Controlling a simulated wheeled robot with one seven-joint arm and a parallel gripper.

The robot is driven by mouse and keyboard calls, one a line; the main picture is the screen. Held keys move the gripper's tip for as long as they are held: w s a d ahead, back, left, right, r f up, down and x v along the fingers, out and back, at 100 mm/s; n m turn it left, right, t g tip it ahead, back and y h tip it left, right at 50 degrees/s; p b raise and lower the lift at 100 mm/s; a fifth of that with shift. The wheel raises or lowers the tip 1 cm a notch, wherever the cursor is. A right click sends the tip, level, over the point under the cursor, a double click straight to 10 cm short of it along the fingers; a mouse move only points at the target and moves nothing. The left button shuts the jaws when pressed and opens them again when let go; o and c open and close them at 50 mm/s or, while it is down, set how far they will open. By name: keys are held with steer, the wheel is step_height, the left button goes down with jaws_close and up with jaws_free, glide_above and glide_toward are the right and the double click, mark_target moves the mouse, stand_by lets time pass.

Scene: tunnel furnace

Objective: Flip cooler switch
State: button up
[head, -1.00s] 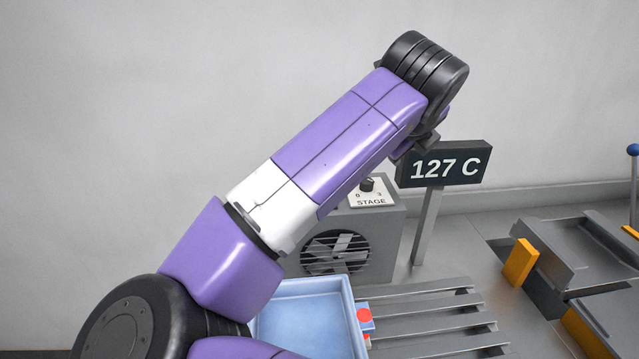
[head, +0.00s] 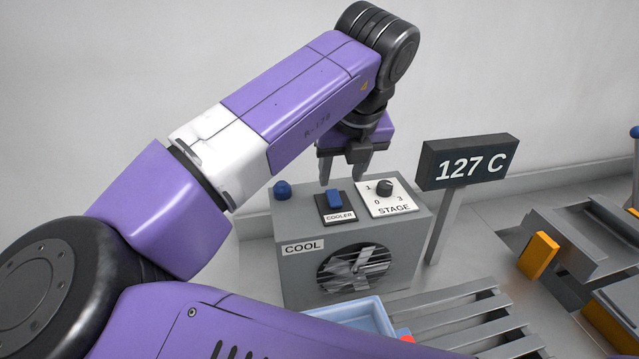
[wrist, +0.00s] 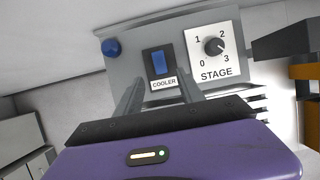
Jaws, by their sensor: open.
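The cooler switch (head: 335,199) is a blue rocker on a dark plate labelled COOLER, on top of the grey cooler box (head: 290,270). In the wrist view the blue rocker (wrist: 159,63) shows between and beyond my fingertips. My gripper (head: 344,180) is open and empty, pointing down above the back of the box top, close to the switch. In the wrist view my gripper (wrist: 160,92) has one finger on each side of the COOLER label. I cannot tell whether a fingertip touches the plate.
A STAGE knob (head: 384,187) sits right of the switch, and a blue dome (head: 282,190) sits left. A 127 C display (head: 468,164) stands on a post to the right. A light blue tray (head: 355,313) and metal slats (head: 450,318) lie in front.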

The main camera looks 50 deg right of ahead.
mark_target(334, 198)
steer(key=shift+p+x, duration=0.45)
steer(key=shift+x, duration=3.4)
steer(key=shift+r, duration=0.1)
jaws_close()
